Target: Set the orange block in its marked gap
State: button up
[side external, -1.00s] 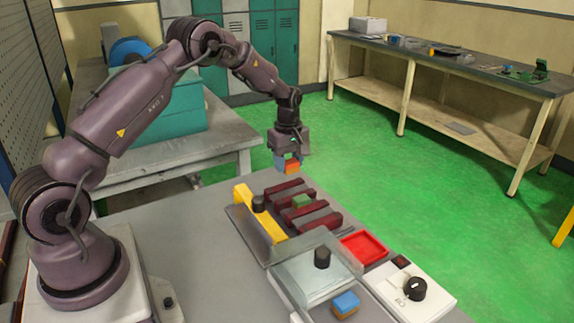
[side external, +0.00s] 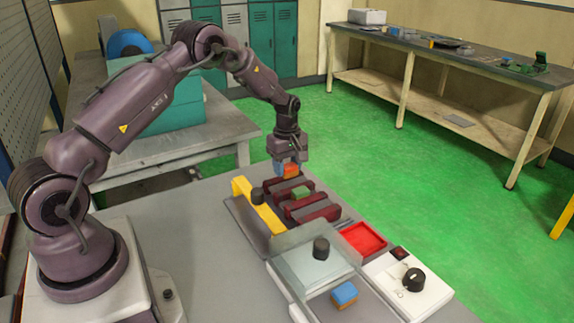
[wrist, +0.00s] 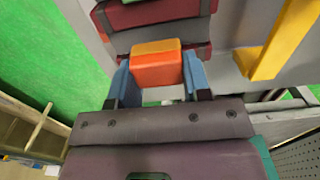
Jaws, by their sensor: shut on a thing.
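My gripper (side external: 288,167) is shut on the orange block (side external: 290,171), above the far end of the dark red slotted fixture (side external: 318,211). In the wrist view the orange block (wrist: 156,66) sits between the blue fingertips of my gripper (wrist: 157,72), with a dark red bar (wrist: 150,12) and a grey bar just past it. A green block (side external: 300,193) rests among the bars of the fixture. I cannot tell whether the orange block touches the fixture, and no gap marking is clear.
A yellow bar (side external: 258,207) with a black knob runs along the fixture's left side. In front are a clear cover (side external: 315,268) with a black knob, a red tray (side external: 363,239), a blue-topped block (side external: 344,294) and a white dial box (side external: 408,285).

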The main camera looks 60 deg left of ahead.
jog(key=shift+f, duration=1.4)
dwell(1.2)
jog(key=o, duration=1.2)
jog(key=shift+s+f, duration=0.1)
jog(key=shift+s, duration=0.05)
jog(key=shift+c, duration=0.2)
jog(key=shift+r, duration=3.65)
